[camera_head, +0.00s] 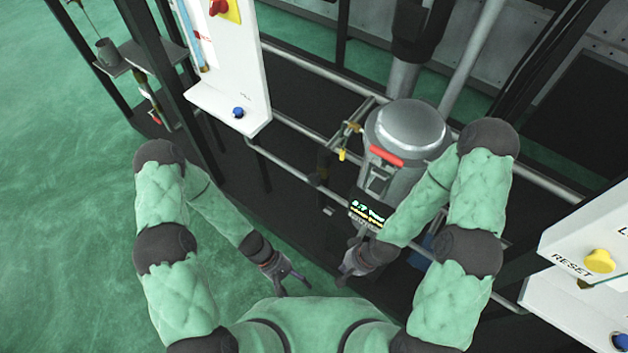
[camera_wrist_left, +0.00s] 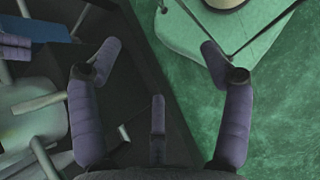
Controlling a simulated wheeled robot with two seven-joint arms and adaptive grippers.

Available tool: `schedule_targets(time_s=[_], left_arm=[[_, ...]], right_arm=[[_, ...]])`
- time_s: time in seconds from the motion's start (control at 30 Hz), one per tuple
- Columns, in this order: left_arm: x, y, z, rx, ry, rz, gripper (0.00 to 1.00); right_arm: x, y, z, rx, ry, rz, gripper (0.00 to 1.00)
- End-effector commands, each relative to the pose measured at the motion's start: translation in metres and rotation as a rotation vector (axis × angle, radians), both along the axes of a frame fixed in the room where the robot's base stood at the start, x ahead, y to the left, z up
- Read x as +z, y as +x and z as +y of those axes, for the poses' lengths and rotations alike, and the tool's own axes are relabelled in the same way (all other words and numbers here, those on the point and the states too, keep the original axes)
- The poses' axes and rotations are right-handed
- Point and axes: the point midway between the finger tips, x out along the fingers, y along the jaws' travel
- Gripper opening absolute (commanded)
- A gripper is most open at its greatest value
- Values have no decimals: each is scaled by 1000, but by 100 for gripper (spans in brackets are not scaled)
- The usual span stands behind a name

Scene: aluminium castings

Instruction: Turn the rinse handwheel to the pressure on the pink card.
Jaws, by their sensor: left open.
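My left gripper (camera_head: 292,284) is low in front of the frame in the head view, open and empty. In the left wrist view its purple fingers (camera_wrist_left: 158,75) are spread with nothing between them. My right gripper (camera_head: 347,272) is to its right, below a small black display (camera_head: 368,213) with lit green and yellow text, too small to read surely. I cannot tell whether it is open or shut. I cannot make out the rinse handwheel or the pink card in either view.
A grey metal vessel (camera_head: 408,124) with a red handle (camera_head: 387,156) stands behind the display. White panels carry a blue button (camera_head: 238,112) at left and a yellow reset knob (camera_head: 599,261) at right. Rails and dark posts surround the vessel. Green floor (camera_head: 60,220) is clear at left.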

Motion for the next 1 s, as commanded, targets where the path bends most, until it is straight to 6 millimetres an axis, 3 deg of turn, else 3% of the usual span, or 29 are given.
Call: schedule_targets(time_s=[0.17, 0.3, 0.4, 0.47, 0.6, 0.7, 0.83, 1.0], left_arm=[[2, 31, -48, 323, -186, 210, 78], [7, 84, -76, 601, -369, 300, 78], [9, 132, -82, 809, -512, 319, 78], [10, 163, -80, 937, -600, 314, 78], [11, 229, -55, 1208, -792, 246, 78], [11, 261, -30, 1356, -894, 180, 78], [11, 283, -6, 1473, -973, 108, 78], [11, 294, 2, 1513, -1002, 77, 78]], right_arm=[[7, 0, 0, 0, 0, 0, 0], [12, 0, 0, 0, 0, 0, 0], [15, 0, 0, 0, 0, 0, 0], [17, 0, 0, 0, 0, 0, 0], [21, 0, 0, 0, 0, 0, 0], [23, 0, 0, 0, 0, 0, 0], [24, 0, 0, 0, 0, 0, 0], [23, 0, 0, 0, 0, 0, 0]])
